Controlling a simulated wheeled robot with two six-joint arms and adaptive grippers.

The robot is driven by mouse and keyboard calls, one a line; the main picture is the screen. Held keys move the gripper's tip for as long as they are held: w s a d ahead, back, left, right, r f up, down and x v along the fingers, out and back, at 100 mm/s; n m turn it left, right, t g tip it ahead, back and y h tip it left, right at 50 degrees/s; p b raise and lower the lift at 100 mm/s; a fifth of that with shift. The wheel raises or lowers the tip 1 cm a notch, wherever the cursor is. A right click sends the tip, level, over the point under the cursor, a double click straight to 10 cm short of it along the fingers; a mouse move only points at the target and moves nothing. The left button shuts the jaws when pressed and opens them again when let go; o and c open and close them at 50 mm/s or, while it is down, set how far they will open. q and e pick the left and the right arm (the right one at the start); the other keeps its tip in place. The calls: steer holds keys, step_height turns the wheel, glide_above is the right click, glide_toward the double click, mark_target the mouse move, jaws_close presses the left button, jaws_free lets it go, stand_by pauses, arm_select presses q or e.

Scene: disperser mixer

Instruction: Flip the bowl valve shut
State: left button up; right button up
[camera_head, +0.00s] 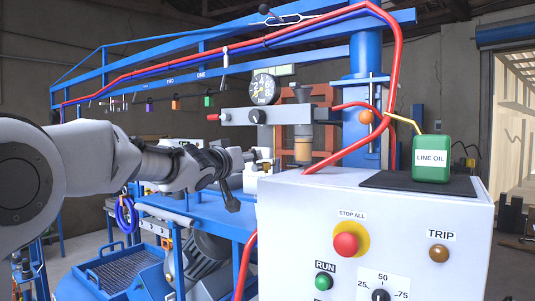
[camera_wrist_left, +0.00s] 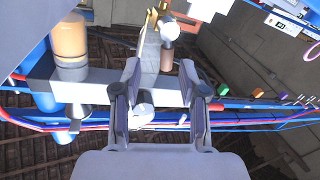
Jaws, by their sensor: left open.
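The amber filter bowl (camera_head: 303,146) hangs under the grey air-line block (camera_head: 267,116), with a round gauge (camera_head: 263,87) above the block. The bowl (camera_wrist_left: 69,40) also shows at upper left in the left wrist view. A brass fitting (camera_wrist_left: 153,20) with a flat tan bar is at top middle there, beside a pale round knob (camera_wrist_left: 170,29). I cannot tell for certain which part is the valve's handle. My left gripper (camera_head: 245,172) is open and empty, left of and below the bowl. In the wrist view its fingers (camera_wrist_left: 160,72) point toward the bar, with no clear contact.
The white control cabinet (camera_head: 380,215) fills the lower right, with a red stop button (camera_head: 346,244) and a green LINE OIL can (camera_head: 431,158) on top. Red hose (camera_head: 398,60) loops overhead. A blue frame (camera_head: 190,210) and motor stand below my left arm.

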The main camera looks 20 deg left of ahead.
arm_select(q)
steer(key=w+p, duration=0.2)
steer(key=w, duration=0.3)
steer(key=shift+w+d+r+p, duration=0.1)
steer(key=shift+r+p, duration=0.05)
steer(key=shift+p, duration=0.2)
steer(key=shift+w+d, duration=0.1)
steer(key=shift+d, duration=0.05)
steer(key=shift+s, duration=0.25)
steer(key=shift+s+a+r, duration=0.2)
steer(key=shift+s+a, duration=0.25)
steer(key=shift+a, duration=0.15)
jaws_close()
steer(key=shift+d, duration=0.15)
arm_select(e)
steer(key=r, duration=0.2)
steer(key=s+r, duration=0.1)
steer(key=shift+a+r, duration=0.3)
